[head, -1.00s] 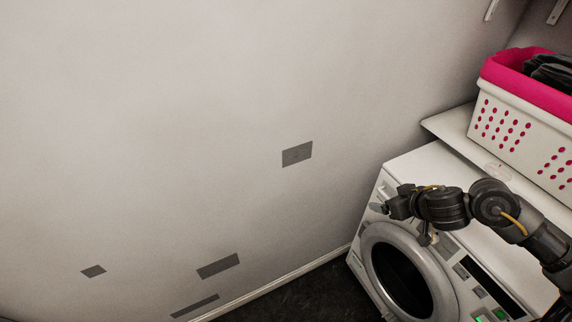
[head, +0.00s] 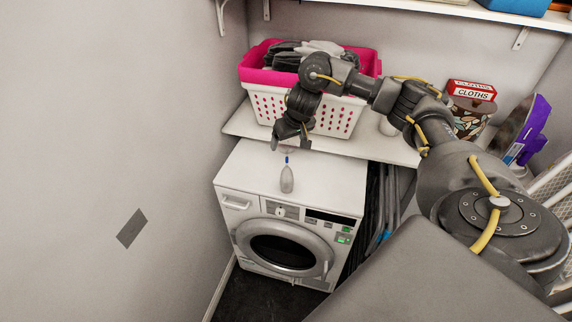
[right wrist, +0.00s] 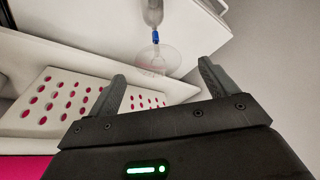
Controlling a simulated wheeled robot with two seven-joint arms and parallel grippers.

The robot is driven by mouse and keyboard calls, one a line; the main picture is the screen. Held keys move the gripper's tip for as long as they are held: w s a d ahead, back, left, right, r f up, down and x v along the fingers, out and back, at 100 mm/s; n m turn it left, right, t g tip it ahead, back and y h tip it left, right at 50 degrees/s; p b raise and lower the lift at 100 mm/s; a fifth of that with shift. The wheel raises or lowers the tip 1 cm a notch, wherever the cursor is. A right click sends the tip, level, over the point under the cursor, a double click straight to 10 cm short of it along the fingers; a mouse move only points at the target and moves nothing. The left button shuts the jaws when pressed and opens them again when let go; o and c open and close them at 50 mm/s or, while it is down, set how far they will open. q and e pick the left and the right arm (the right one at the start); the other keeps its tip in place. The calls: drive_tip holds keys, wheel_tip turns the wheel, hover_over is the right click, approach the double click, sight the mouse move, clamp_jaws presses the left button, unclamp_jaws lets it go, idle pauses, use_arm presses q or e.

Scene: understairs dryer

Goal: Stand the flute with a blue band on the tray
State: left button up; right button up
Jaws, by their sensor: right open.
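The flute with a blue band (head: 287,179) is on top of the white dryer (head: 325,186). It looks upside down, with its bowl low and its clear round foot uppermost. In the right wrist view its blue band (right wrist: 155,37) and foot show ahead of the fingers. My right gripper (head: 291,143) is open and empty, close to the foot. The foot lies just beyond the fingertips (right wrist: 162,72) in the wrist view, and I cannot tell whether they touch. I cannot make out a tray. My left gripper is not in view.
A white basket with a pink rim (head: 268,105) holds dark and grey cloth on the shelf (head: 376,149) behind the dryer. A red cloths box (head: 472,90) and a purple object (head: 531,132) stand at right. The dryer top around the flute is clear.

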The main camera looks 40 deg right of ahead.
sight(287, 146)
drive_tip(key=shift+x, duration=3.45)
drive_tip(key=shift+s+d, duration=0.1)
drive_tip(key=shift+s, duration=0.05)
drive_tip(key=shift+c, duration=0.5)
drive_tip(key=c, duration=1.3)
drive_tip(key=shift+c, duration=0.2)
